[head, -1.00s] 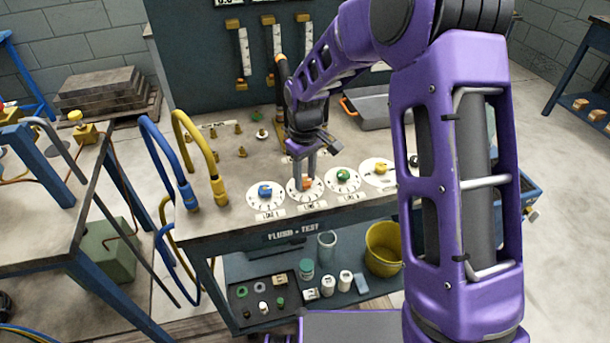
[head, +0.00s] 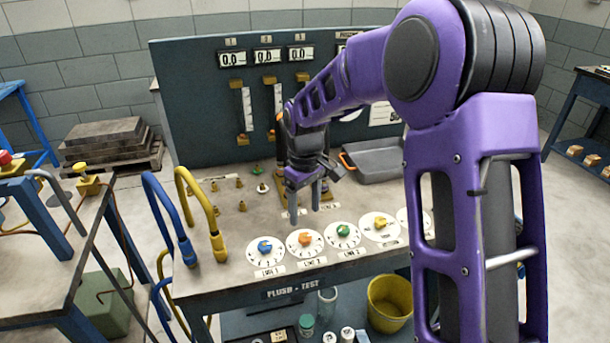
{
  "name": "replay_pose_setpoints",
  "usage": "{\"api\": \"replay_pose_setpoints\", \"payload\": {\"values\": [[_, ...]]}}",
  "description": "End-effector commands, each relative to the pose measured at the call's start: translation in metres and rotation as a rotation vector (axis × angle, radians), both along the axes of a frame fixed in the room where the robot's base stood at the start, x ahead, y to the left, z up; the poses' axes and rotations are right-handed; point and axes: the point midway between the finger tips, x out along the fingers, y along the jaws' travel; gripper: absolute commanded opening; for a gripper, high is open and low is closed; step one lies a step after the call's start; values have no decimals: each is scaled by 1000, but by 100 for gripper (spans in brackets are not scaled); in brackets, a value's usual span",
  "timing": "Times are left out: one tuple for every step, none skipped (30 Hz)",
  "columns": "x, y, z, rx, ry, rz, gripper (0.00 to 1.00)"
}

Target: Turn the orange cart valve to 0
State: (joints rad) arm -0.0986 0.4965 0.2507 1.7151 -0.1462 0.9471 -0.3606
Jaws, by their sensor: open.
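The orange valve (head: 305,239) is a small knob on a round white dial on the flush-test cart (head: 210,293), above a label that appears to read LINE 2. It sits between the blue valve (head: 264,246) and the green valve (head: 343,230). Its pointing direction and dial figures are too small to read surely. My gripper (head: 305,205) is open and empty. Its fingers point down and show just above and behind the orange valve in the picture, apart from it. The knob is fully visible.
A yellow valve (head: 380,222) is farther right. Blue (head: 170,220) and yellow (head: 202,215) hoses arch at the cart's left end. A gauge panel (head: 200,120) stands behind, with displays reading 0.0. A grey tray (head: 375,165) lies behind the dials. A yellow bucket (head: 390,303) sits below.

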Motion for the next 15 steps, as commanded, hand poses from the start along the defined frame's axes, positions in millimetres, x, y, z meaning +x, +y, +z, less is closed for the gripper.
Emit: {"api": "replay_pose_setpoints", "payload": {"values": [[1,0,16,1,-6,-1,71],[1,0,24,1,-4,-2,71],[1,0,33,1,-5,-2,71],[1,0,40,0,-4,-2,71],[1,0,47,1,-5,-1,71],[1,0,55,1,-4,-1,71],[1,0,61,1,-4,-1,71],[0,0,67,0,-3,-1,71],[1,0,74,1,-4,0,71],[0,0,78,1,-2,0,71],[0,0,81,0,-1,0,71],[0,0,86,1,-2,0,71],[0,0,89,1,-1,0,71],[0,0,91,1,-1,0,71],[0,0,94,1,-1,0,71]]}}
